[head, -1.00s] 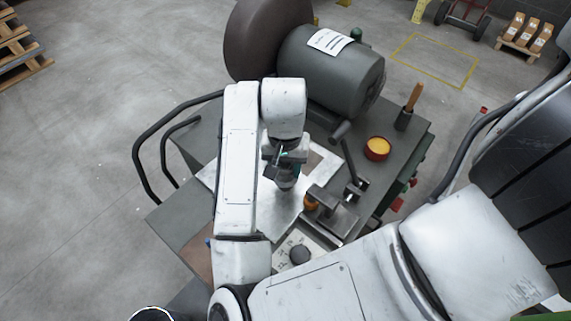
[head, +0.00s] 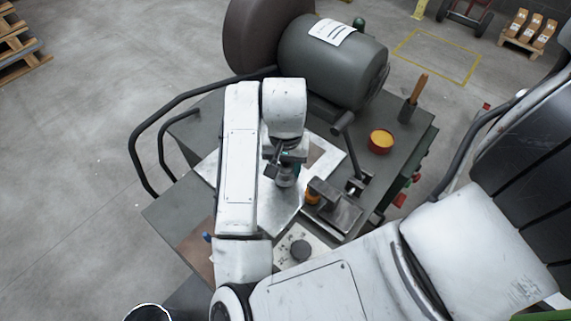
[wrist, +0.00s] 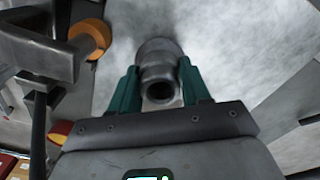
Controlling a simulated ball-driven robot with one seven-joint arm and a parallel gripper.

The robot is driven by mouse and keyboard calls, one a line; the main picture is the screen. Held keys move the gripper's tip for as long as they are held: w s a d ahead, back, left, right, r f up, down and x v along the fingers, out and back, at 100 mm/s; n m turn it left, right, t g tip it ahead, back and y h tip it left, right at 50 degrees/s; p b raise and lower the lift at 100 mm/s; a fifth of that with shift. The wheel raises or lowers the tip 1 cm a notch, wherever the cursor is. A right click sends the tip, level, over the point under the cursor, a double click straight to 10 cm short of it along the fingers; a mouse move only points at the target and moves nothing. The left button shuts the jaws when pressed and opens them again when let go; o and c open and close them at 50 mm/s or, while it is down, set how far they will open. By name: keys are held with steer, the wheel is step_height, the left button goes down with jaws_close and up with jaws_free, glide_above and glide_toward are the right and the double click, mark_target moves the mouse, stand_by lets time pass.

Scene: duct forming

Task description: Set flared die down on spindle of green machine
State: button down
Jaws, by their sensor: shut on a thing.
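The flared die (wrist: 158,60) is a grey hollow metal piece between the teal fingers of my gripper (wrist: 160,90) in the wrist view. Its open bore faces the camera and its wider end points away, over a pale metal sheet. In the head view my gripper (head: 286,178) is shut on the die, over the sheet (head: 272,212) on the dark grey-green machine (head: 405,118). I cannot pick out the spindle with certainty. An orange ring (wrist: 90,38) on a grey fixture (wrist: 45,50) lies left of the die in the wrist view.
A large motor drum (head: 330,60) stands at the machine's back. A clamp-like fixture (head: 335,207) with a lever is right of my gripper. A yellow-topped red tin (head: 381,140) and a wooden-handled tool (head: 412,98) stand farther right. A black rail (head: 150,130) bounds the left side.

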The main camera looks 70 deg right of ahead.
steer(key=shift+f, duration=0.25)
steer(key=shift+c, duration=2.3)
jaws_free()
step_height(320, 180, up, 11)
steer(key=p, duration=0.2)
steer(key=shift+s+f, duration=0.1)
steer(key=shift+f, duration=0.05)
